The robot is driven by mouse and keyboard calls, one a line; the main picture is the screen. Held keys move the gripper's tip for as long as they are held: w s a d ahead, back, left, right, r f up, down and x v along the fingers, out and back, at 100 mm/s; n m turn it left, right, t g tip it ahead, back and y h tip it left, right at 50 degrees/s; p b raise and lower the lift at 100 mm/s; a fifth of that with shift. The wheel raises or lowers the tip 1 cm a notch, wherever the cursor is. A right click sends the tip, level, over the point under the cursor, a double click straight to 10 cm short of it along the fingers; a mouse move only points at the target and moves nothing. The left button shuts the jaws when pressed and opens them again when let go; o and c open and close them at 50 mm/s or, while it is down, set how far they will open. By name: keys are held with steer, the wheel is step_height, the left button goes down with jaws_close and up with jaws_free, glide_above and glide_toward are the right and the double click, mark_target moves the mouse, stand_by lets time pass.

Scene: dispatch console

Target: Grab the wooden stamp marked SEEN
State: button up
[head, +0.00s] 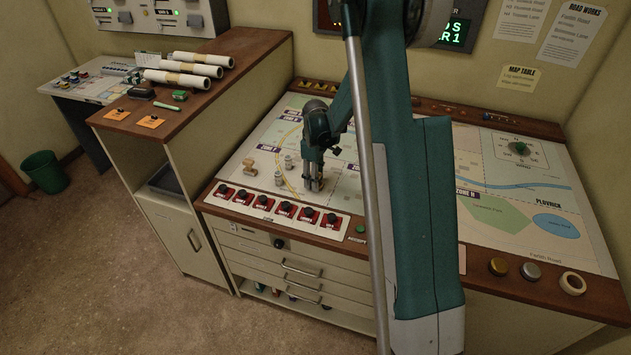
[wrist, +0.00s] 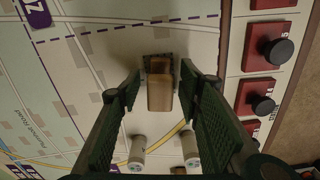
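In the wrist view the stamp (wrist: 160,92) shows as a brown block with a darker base, lying in the gap between my fingertips in the picture.
A row of red-plated black knobs (head: 265,202) runs along the front edge. Paper rolls (head: 185,68) lie on the cabinet to the left.

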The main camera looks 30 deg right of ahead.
stand_by(0.5)
steer(key=c, duration=1)
steer(key=shift+r, duration=0.15)
steer(key=shift+r, duration=4.85)
